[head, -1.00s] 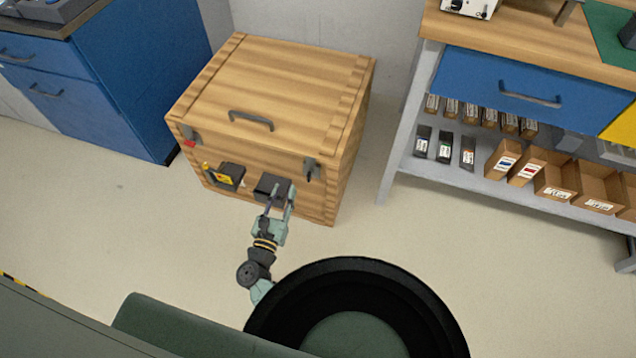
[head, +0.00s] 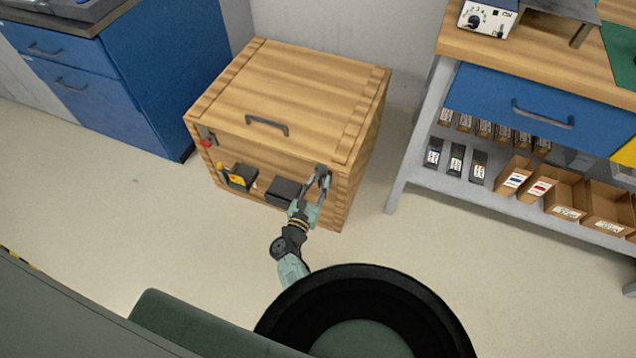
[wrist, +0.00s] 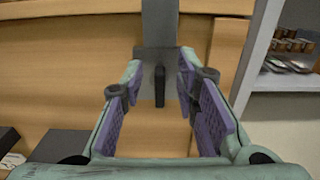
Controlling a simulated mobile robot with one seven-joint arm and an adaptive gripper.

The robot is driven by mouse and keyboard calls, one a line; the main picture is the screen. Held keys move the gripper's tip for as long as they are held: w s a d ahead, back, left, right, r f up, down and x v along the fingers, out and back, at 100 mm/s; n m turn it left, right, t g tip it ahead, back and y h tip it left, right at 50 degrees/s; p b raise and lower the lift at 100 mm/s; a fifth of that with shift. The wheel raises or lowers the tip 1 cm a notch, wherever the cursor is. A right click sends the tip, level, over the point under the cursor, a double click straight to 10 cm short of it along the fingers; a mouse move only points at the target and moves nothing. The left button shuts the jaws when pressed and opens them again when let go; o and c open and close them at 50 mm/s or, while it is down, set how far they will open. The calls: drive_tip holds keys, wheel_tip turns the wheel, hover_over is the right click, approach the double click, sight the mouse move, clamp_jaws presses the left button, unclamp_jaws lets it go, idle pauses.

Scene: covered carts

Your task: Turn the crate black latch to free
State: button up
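The wooden crate (head: 285,95) stands on the floor with its lid down. Its right latch (wrist: 159,85), a dark plate with a short upright black lever, shows in the wrist view. The latch is mostly hidden behind my gripper in the head view. My gripper (head: 320,180) is at the upper right of the crate's front. In the wrist view its fingers (wrist: 160,75) are open, one on each side of the lever, with a gap visible.
A grey handle (head: 267,126) is on the lid. A blue cabinet (head: 150,90) stands left, a workbench with shelf (head: 480,195) right. Floor in front is clear.

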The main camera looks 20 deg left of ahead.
drive_tip(key=shift+c, duration=0.2)
clamp_jaws()
idle(0.4)
